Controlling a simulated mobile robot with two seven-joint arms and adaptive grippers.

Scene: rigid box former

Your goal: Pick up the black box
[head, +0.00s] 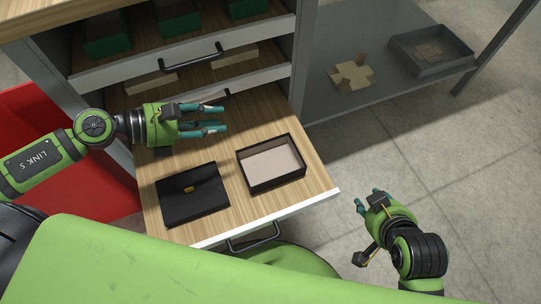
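A gap separates the two. My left gripper (220,116) is open and empty, over the back of the drawer beyond both boxes, fingers pointing right. My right gripper (367,198) is to the right of the drawer's front corner, away from both boxes. Its fingers look apart, with nothing between them.
Upper drawers (186,66) with black handles are behind, the top one holding green boxes (106,45). A grey shelf (340,40) at right holds a flattened tan carton (350,76) and a dark tray (450,65). A red bin (35,110) stands at left. Floor at right is clear.

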